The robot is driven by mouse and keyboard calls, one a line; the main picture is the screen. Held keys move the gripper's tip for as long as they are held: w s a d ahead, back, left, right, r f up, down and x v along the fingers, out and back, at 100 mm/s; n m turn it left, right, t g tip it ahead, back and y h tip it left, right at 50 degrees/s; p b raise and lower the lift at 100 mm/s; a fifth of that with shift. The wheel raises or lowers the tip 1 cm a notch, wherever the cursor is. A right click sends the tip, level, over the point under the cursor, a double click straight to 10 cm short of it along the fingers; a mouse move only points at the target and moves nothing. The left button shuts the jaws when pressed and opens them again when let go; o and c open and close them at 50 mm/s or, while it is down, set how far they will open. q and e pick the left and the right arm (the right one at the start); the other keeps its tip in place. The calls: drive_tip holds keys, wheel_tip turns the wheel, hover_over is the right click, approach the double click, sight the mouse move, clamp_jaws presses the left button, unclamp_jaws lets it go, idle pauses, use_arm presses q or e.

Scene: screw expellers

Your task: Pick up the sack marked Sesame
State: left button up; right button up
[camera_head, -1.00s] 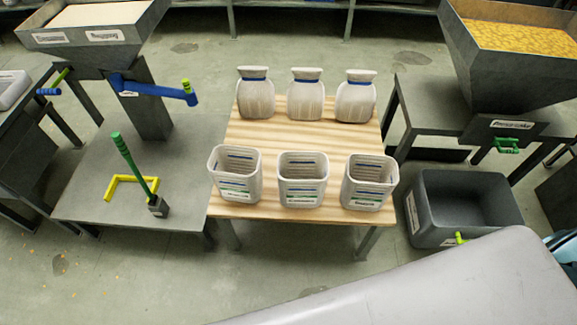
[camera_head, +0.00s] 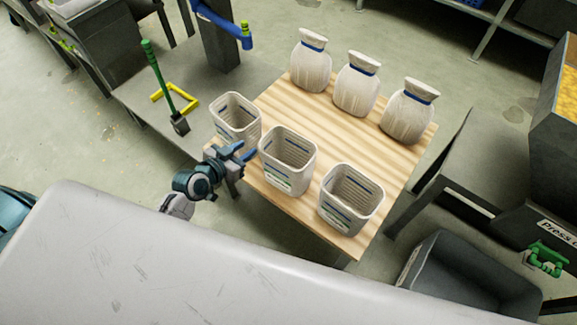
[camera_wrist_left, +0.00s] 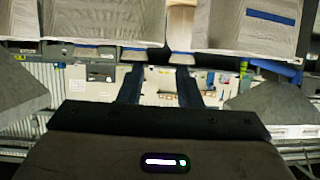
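Three pale tied sacks with blue bands stand at the back of the wooden table: a left sack (camera_head: 311,62), a middle sack (camera_head: 356,86) and a right sack (camera_head: 407,113). I can read no name on any of them, so I cannot tell which is Sesame. My left gripper (camera_head: 246,153) is near the table's front edge, by the gap between the left and middle bins, away from the sacks. In the left wrist view its two fingers (camera_wrist_left: 159,88) are apart with nothing between them. My right gripper is not in view.
Three open white bins line the table front: left (camera_head: 236,112), middle (camera_head: 289,158) and right (camera_head: 350,198). Bare wooden table (camera_head: 314,124) lies between bins and sacks. A green lever (camera_head: 157,75) stands at left. A dark crate (camera_head: 470,275) is at lower right.

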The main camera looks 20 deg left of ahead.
sight(263, 137)
use_arm(q)
drive_tip(key=x, duration=1)
drive_tip(key=shift+a+f, duration=0.1)
drive_tip(key=shift+a, duration=0.05)
drive_tip(key=shift+s, duration=0.1)
clamp_jaws()
